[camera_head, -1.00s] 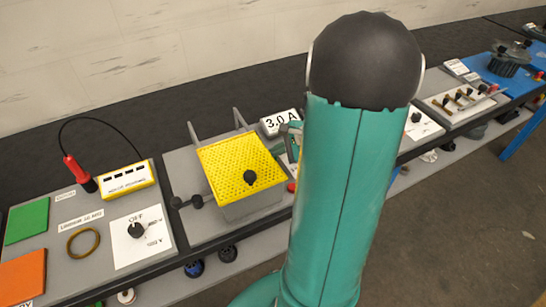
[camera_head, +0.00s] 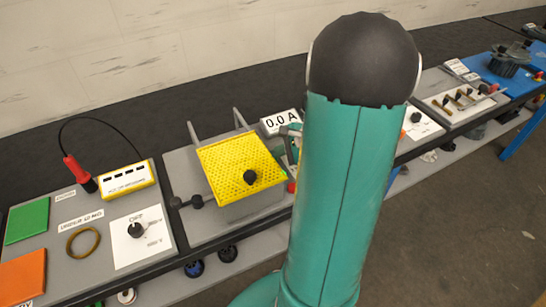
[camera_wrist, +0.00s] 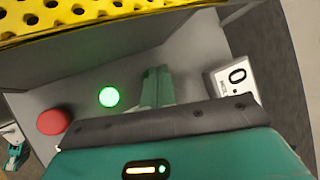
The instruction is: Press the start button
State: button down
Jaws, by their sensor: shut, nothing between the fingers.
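In the wrist view a round green button (camera_wrist: 109,96) glows on the grey panel. It carries no readable label; I take it as the start button. A red mushroom button (camera_wrist: 54,122) stands to its left, and also shows in the head view (camera_head: 291,187). My gripper (camera_wrist: 157,85) is shut and empty, its teal fingers to the right of the green button, apart from it in the picture. Whether the fingertips touch the panel cannot be told. In the head view my arm hides the green button and most of my gripper.
A yellow perforated guard (camera_head: 240,165) stands beside the buttons. A panel with an OFF dial (camera_head: 135,230) and a red-handled probe (camera_head: 78,172) are on the left.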

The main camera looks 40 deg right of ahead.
aim_at(277, 159)
dwell(0.5)
jog(key=shift+r, duration=0.85)
jog(key=shift+r, duration=2.5)
